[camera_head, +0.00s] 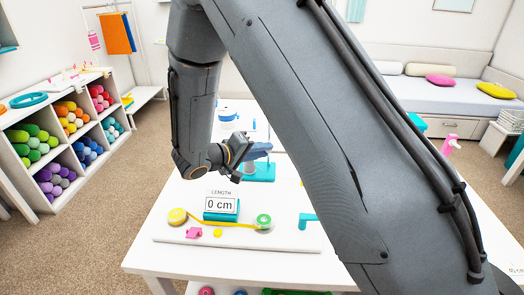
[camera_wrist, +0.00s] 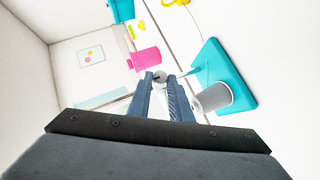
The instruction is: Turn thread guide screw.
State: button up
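My gripper (camera_wrist: 160,80) has two blue fingers that stand apart with a gap between their tips. A small grey round part (camera_wrist: 159,76), perhaps the thread guide screw, shows in that gap. I cannot tell whether the fingers touch it. A teal stand (camera_wrist: 213,58) with a grey cylinder (camera_wrist: 213,97) is just right of the fingers in the wrist view. In the head view my gripper (camera_head: 266,149) is over the white table, above the teal stand (camera_head: 262,176). The screw cannot be made out there.
Nearer on the white table (camera_head: 150,262) are a "0 cm" length display (camera_head: 221,206), a yellow tape and a teal piece (camera_head: 307,220). Shelves of coloured rolls (camera_head: 62,150) stand at the left.

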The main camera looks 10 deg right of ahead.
grip_shut()
jog(key=shift+w+a+f+h+b, duration=0.1)
jog(key=shift+f+h+b, duration=0.2)
jog(key=shift+b, duration=0.45)
jog(key=shift+f+n+h+b, duration=0.15)
jog(key=shift+n+h+b, duration=0.4)
jog(key=shift+b, duration=0.3)
jog(key=shift+n+h+b, duration=0.35)
jog(key=o, duration=0.8)
grip_release()
jog(key=shift+c, duration=0.2)
